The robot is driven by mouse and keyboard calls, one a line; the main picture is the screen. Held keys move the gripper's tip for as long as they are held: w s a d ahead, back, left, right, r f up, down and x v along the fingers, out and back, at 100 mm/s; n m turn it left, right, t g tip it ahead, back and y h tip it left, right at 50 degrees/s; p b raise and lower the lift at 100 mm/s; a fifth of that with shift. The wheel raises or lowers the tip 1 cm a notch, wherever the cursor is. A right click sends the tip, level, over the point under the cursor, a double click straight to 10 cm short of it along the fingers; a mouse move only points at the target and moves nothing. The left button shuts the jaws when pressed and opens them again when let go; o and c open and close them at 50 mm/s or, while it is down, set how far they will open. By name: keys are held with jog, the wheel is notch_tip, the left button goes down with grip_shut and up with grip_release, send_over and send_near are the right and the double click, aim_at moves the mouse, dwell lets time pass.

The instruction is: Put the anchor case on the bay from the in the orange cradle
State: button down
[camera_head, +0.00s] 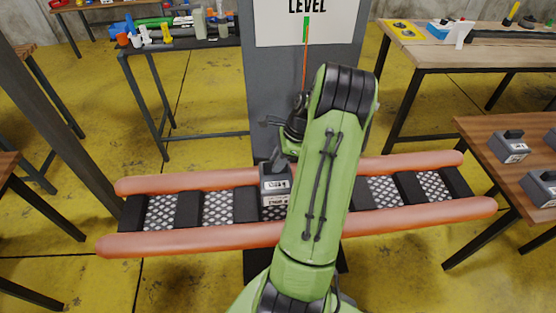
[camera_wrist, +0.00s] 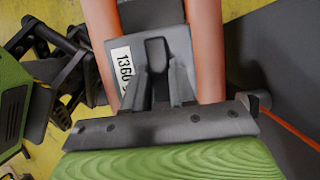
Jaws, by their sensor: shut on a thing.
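A grey case (camera_head: 275,186) with a white label and a dark handle is at the orange cradle (camera_head: 200,242), near its middle. In the wrist view, the case (camera_wrist: 178,48) lies between the two orange tubes (camera_wrist: 209,45), and its label reads about 1360. My gripper (camera_wrist: 158,88) is shut on its handle; in the head view the gripper (camera_head: 277,160) is above the case. I cannot tell whether the case rests on the bay or hovers just over it. My arm hides part of the cradle right of the case.
The cradle has black slats and perforated grey bays (camera_head: 160,210). A grey post with a LEVEL sign (camera_head: 306,25) stands behind it. Similar grey cases (camera_head: 508,147) sit on the wooden table (camera_head: 480,127) at the right. A dark bench (camera_head: 185,43) with tools stands at the back left.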

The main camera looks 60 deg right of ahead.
aim_at(279, 178)
jog(key=shift+f+b, duration=2)
jog(key=shift+b, duration=0.15)
jog(key=shift+f+b, duration=0.75)
jog(key=shift+f, duration=1.45)
jog(key=c, duration=0.8)
grip_release()
jog(key=shift+c, duration=0.2)
jog(key=p+v, duration=0.6)
jog(key=v, duration=0.9)
jog(key=shift+r, duration=0.4)
jog(key=shift+s+d, duration=0.1)
